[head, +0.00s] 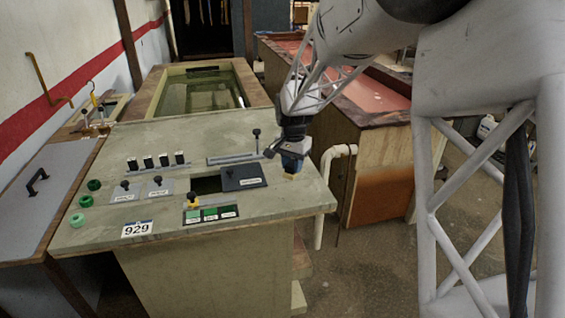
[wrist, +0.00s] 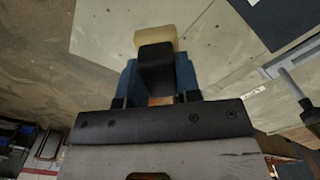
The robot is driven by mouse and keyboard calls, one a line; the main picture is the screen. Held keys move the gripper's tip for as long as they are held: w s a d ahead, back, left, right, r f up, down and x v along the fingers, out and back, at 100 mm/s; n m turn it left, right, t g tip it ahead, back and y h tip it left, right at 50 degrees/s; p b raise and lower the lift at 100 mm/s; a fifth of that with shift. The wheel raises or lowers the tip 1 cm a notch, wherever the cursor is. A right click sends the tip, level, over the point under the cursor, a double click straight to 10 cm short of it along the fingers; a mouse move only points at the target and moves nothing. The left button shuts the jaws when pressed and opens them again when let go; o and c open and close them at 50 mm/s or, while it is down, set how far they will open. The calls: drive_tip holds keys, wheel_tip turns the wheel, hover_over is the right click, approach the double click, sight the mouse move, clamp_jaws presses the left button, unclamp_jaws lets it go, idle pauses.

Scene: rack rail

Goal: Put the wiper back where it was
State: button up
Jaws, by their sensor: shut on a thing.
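My gripper (head: 292,162) is over the right part of the green console top. In the wrist view its blue fingers (wrist: 160,82) are shut on a small black piece with a cream block at its far end. I take this to be the wiper (wrist: 155,40); its pale end also shows below the fingers in the head view (head: 291,176). The fingers hide part of it. I cannot tell whether it touches the console top. No place is clearly marked as the wiper's own.
The console (head: 270,208) carries a dark lidded box (head: 242,177) beside an opening, a slotted rail with an upright lever (head: 257,142), switches, and green buttons (head: 78,220). A glass-topped tank (head: 200,92) stands behind. A red-topped bench (head: 370,97) stands to the right, with white pipe between.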

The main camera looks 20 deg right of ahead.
drive_tip(key=shift+w, duration=0.15)
drive_tip(key=w, duration=0.5)
drive_tip(key=w+f, duration=0.1)
drive_tip(key=w, duration=0.4)
drive_tip(key=w+d, duration=0.1)
drive_tip(key=w, duration=0.4)
drive_tip(key=shift+f, duration=0.2)
drive_tip(key=shift+w+f, duration=0.1)
drive_tip(key=shift+w, duration=0.35)
drive_tip(key=shift+s+f, duration=0.1)
drive_tip(key=shift+f, duration=1.6)
drive_tip(key=shift+f, duration=0.1)
drive_tip(key=o, duration=0.9)
